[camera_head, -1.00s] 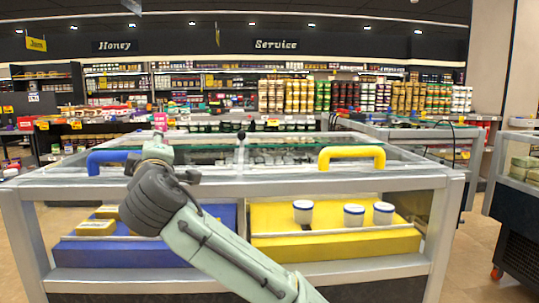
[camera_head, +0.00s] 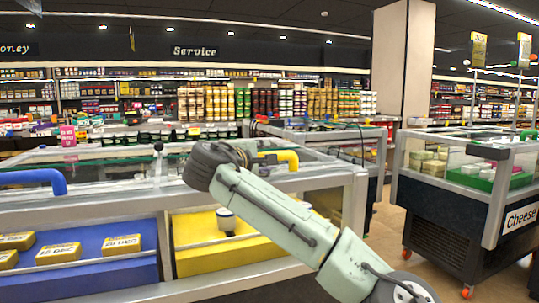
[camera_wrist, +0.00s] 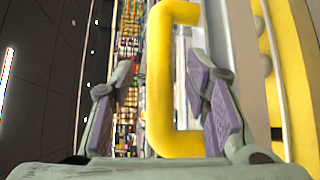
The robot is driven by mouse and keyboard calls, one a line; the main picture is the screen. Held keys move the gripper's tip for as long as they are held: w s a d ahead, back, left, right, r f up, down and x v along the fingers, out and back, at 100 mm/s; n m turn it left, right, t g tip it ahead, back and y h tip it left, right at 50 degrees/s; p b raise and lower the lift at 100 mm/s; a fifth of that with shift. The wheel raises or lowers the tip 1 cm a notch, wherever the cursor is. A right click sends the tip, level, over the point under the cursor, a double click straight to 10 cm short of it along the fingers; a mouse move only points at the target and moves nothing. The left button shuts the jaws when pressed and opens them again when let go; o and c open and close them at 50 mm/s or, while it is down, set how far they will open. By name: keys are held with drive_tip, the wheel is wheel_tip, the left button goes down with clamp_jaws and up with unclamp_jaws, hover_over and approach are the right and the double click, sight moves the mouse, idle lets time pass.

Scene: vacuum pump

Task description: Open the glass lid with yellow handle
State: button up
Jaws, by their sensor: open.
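The yellow handle (camera_head: 285,158) stands on the glass lid (camera_head: 315,172) on the right half of the display freezer; my forearm and wrist hide its left part in the head view. In the wrist view the yellow handle (camera_wrist: 160,90) runs top to bottom as a C shape. My gripper (camera_wrist: 160,72) is open, with one finger on each side of the handle's long bar in that view. The fingers look apart from the bar; how deep it sits between them I cannot tell. The lid looks closed.
The blue handle (camera_head: 35,179) of the other lid is at the left. A cheese case (camera_head: 450,220) stands at the right, with open floor (camera_head: 395,245) between.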

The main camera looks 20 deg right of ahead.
drive_tip(key=shift+x, duration=1.8)
drive_tip(key=shift+c, duration=0.5)
clamp_jaws()
